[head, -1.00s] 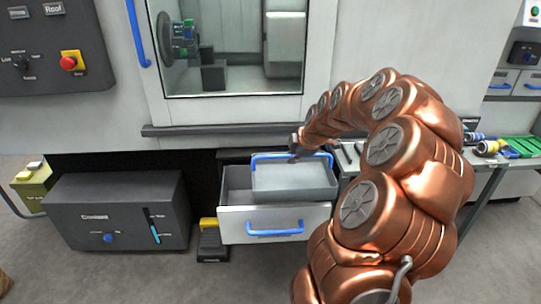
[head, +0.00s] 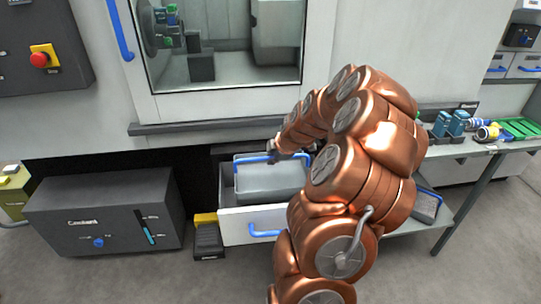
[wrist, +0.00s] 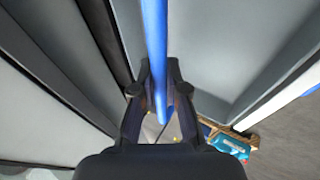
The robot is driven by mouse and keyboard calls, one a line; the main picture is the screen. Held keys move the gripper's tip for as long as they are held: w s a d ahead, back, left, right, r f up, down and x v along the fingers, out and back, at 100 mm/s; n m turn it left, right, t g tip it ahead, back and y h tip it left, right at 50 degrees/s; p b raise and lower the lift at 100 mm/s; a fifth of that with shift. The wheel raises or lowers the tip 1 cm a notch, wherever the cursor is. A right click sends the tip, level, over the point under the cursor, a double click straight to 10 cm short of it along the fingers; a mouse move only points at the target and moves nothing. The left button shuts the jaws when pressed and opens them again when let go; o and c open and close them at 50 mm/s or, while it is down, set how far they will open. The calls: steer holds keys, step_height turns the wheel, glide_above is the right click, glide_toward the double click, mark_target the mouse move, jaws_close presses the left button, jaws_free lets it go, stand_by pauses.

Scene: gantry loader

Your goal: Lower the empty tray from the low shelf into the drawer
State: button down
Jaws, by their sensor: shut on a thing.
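The empty grey tray (head: 270,183) has a blue bar handle along its far edge. It sits at the open drawer (head: 234,223), lined up roughly with its opening and near its left wall. I cannot tell whether it touches the drawer floor. The drawer has a white front and a blue handle (head: 265,233). My gripper (head: 274,150) is shut on the tray's blue handle at the far side. In the wrist view, the fingers (wrist: 158,98) close around the blue bar (wrist: 155,45). My arm hides the drawer's right part.
A dark coolant box (head: 105,218) and a yellow-black pedal (head: 207,235) stand left of the drawer. A machine ledge (head: 200,128) is above. At right, a bench (head: 470,150) holds tools, with another tray (head: 428,205) on its low shelf.

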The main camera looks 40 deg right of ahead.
glide_above(274, 182)
steer(key=w, duration=0.1)
steer(key=shift+d+f, duration=0.1)
steer(key=shift+f, duration=2.25)
steer(key=shift+f+b, duration=2.9)
steer(key=shift+f, duration=0.7)
steer(key=shift+f+b, duration=0.55)
steer(key=c, duration=1.1)
jaws_free()
steer(key=shift+v, duration=6)
